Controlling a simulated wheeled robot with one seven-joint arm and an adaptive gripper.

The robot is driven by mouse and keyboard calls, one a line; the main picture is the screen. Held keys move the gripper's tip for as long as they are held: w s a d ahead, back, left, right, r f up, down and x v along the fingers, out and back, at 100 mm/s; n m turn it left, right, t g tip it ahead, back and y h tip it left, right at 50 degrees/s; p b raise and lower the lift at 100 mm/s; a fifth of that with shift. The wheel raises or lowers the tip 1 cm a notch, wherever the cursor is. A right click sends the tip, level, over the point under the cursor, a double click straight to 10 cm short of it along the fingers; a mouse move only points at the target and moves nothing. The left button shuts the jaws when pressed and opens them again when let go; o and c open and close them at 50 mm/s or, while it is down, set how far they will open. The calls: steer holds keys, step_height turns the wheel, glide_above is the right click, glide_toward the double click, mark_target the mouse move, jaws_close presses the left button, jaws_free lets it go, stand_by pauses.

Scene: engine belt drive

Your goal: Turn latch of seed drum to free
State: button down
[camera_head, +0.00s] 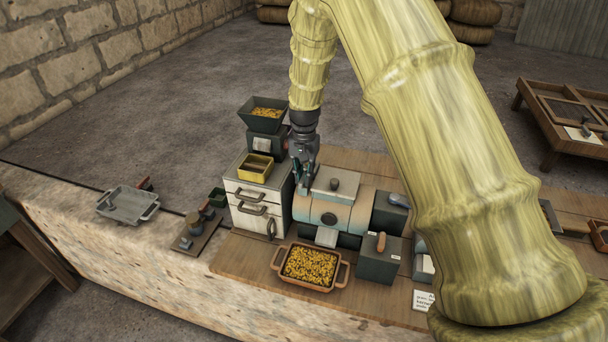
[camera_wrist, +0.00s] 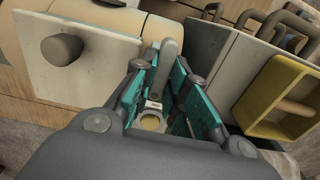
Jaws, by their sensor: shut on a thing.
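The latch (camera_wrist: 168,52) is a small grey rounded lever beside the lid. My gripper (camera_head: 304,181) points down at the drum's left end. In the wrist view my gripper (camera_wrist: 164,76) has its teal-padded fingers closed on the latch. The latch's base is partly hidden by the fingers, and the head view hides the latch.
A pale drawer cabinet (camera_head: 256,200) with a yellow tray (camera_head: 256,167) stands close left of my gripper. A green hopper (camera_head: 263,114) of seed is behind it. A seed-filled pan (camera_head: 309,267) and a dark box (camera_head: 379,262) stand in front of the drum.

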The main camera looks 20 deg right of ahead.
steer(key=shift+w+r, duration=0.1)
steer(key=shift+r, duration=0.05)
steer(key=c, duration=1.4)
jaws_free()
step_height(320, 180, up, 12)
steer(key=shift+f, duration=0.1)
